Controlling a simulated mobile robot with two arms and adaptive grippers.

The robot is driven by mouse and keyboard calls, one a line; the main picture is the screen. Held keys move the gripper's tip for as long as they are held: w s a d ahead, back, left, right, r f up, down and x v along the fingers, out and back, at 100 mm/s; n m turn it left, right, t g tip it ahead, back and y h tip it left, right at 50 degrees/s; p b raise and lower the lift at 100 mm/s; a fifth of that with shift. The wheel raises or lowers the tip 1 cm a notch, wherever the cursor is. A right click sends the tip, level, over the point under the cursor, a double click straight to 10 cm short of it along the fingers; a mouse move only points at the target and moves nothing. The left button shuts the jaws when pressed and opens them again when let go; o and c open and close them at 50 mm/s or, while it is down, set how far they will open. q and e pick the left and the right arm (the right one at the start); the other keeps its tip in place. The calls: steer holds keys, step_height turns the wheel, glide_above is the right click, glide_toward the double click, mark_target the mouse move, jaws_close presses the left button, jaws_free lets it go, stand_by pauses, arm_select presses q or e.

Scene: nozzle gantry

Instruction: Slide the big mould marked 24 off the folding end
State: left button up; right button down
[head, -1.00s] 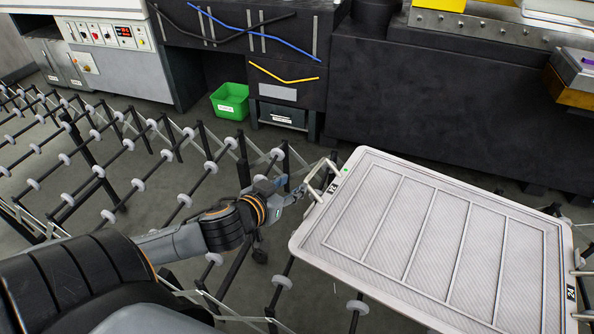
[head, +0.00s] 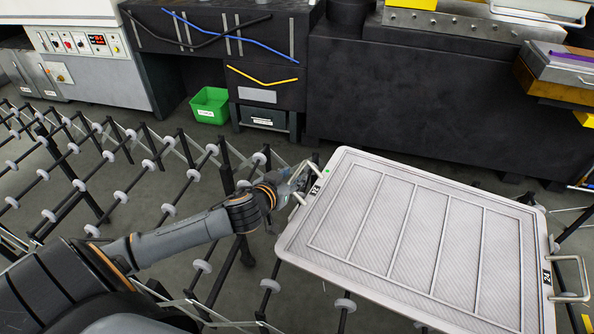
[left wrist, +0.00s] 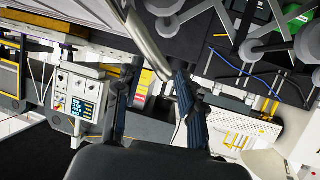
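The big mould (head: 405,285) is a pale rectangular tray with raised ribs and a "24" label at each end. It lies across the right part of the roller conveyor. A metal loop handle (head: 298,203) is on its left end and another (head: 585,280) on its right end. My left gripper (head: 303,178) is at the left handle. In the left wrist view its two dark fingers (left wrist: 155,95) stand apart, and the handle's bar (left wrist: 148,40) runs down between or just beyond them. I cannot tell whether they touch it. My right gripper is out of view.
The expanding roller conveyor (head: 120,195) has open gaps and stretches left, with its rollers bare. A green bin (head: 210,105) stands on the floor behind it. Dark machinery (head: 410,110) lines the back. Grey floor shows between conveyor and machinery.

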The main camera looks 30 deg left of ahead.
arm_select(q)
steer(key=shift+x, duration=1.8)
steer(key=shift+c, duration=0.2)
jaws_close()
